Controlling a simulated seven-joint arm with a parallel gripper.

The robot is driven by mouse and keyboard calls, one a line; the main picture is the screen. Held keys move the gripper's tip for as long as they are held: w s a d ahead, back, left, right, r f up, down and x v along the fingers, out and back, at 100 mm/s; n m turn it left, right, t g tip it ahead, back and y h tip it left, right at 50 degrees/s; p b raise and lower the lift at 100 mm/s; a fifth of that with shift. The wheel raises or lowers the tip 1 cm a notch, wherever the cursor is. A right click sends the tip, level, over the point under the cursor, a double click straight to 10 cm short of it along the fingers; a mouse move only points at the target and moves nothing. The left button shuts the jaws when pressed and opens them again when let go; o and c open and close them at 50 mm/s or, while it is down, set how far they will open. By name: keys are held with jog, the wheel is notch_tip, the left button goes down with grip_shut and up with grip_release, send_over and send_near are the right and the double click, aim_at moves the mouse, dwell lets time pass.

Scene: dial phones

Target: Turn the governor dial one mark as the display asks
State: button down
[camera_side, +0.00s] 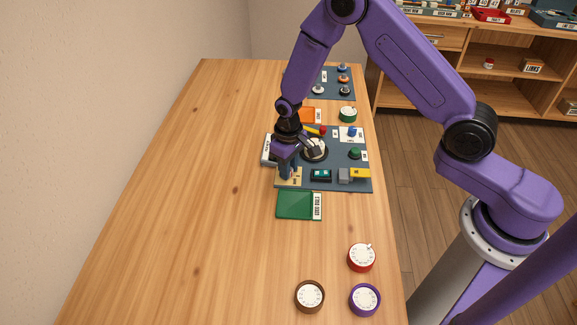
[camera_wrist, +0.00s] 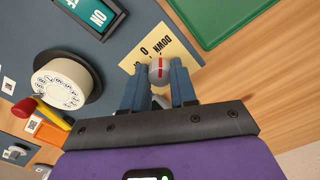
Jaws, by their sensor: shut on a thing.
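My gripper (camera_wrist: 160,78) is shut on a small round grey knob (camera_wrist: 157,70) with a red line across its top. The knob sits on a cream plate (camera_wrist: 185,48) printed with "DOWN" and a "0"-like mark. In the side view my gripper (camera_side: 287,174) reaches down to this cream plate (camera_side: 290,183) at the near left corner of the dark blue board (camera_side: 364,184), and its fingers hide the knob. A teal panel (camera_side: 321,174) with pale lettering is just right of the plate; it also shows in the wrist view (camera_wrist: 98,14). I cannot read a governor label.
A white-faced phone dial (camera_wrist: 58,92) on a dark base is close to my gripper. A red-and-yellow piece (camera_wrist: 27,106) lies beyond it. A green tray (camera_side: 294,205) lies in front of the board. Red (camera_side: 361,258), brown (camera_side: 310,296) and purple (camera_side: 365,299) dials stand nearer. The table's left is clear.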

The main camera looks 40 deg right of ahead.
jog(key=c, duration=0.9)
grip_release()
jog(key=shift+r, duration=0.15)
notch_tip(320, 180, up, 17)
jog(key=shift+r, duration=0.1)
jog(key=s+d+r+n, duration=0.2)
jog(key=s+n, duration=0.1)
jog(key=s, duration=0.7)
jog(key=s+d+r+n, duration=0.1)
jog(key=s+d+n, duration=0.1)
jog(key=s, duration=0.9)
jog(key=s+d+r+n, duration=0.2)
jog(key=s+n, duration=0.3)
jog(key=s, duration=0.5)
jog(key=shift+s+d+r, duration=0.1)
jog(key=shift+s+r, duration=0.05)
jog(key=shift+r, duration=0.15)
